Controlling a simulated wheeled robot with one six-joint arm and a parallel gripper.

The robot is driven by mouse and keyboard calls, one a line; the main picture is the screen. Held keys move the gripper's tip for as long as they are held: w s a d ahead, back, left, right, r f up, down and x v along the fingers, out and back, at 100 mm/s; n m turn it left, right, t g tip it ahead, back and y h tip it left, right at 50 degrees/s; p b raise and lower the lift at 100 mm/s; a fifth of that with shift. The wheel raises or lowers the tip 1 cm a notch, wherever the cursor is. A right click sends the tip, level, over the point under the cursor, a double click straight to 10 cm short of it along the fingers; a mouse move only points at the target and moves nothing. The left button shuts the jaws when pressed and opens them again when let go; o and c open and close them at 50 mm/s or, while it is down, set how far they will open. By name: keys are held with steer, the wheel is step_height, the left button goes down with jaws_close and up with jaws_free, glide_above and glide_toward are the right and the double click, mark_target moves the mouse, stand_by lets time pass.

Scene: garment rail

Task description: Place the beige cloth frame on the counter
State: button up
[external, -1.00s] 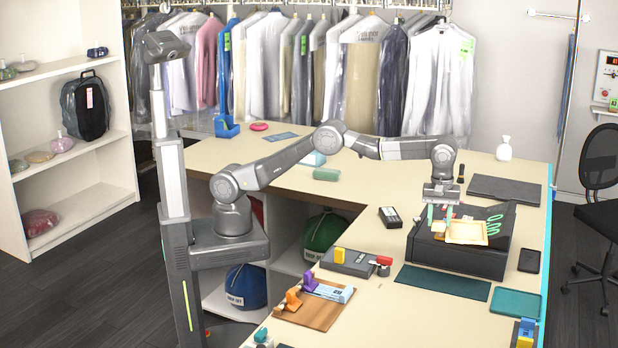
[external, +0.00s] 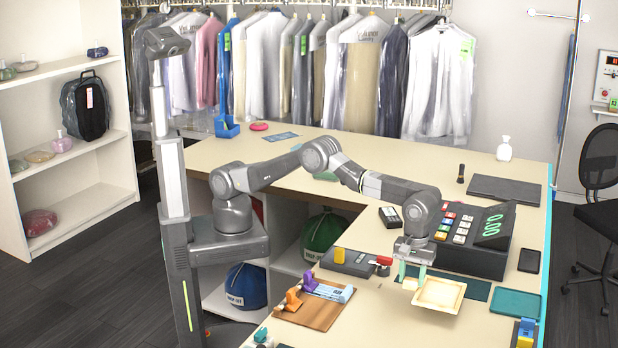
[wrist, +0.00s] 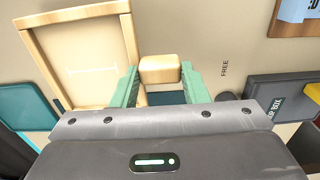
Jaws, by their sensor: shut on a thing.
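The beige cloth frame (external: 440,294) is a flat square with a pale wooden rim and cream cloth inside. It is over the near part of the counter (external: 400,325), in front of the register. I cannot tell whether it touches the counter. My gripper (external: 411,278) points down at its left side, shut on the frame's small wooden block. In the wrist view, the green fingers (wrist: 160,85) hold this block from both sides, and the frame (wrist: 85,55) extends to the upper left. The frame's lower edge is partly hidden by the gripper.
A dark cash register (external: 480,237) stands behind the frame. A dark green mat (external: 476,288) lies partly behind it, and a teal tray (external: 515,303) lies to the right. A grey drop box (external: 348,262) and a brown board (external: 313,309) are left.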

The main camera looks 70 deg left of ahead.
mark_target(410, 288)
steer(key=shift+f+p, duration=0.4)
steer(key=shift+f, duration=1.6)
steer(key=shift+f, duration=0.1)
steer(key=o, duration=1)
steer(key=shift+f, duration=0.1)
steer(key=shift+o, duration=0.2)
step_height(410, 288, up, 12)
steer(key=shift+r+b, duration=0.2)
steer(key=shift+b, duration=0.25)
steer(key=shift+o, duration=0.5)
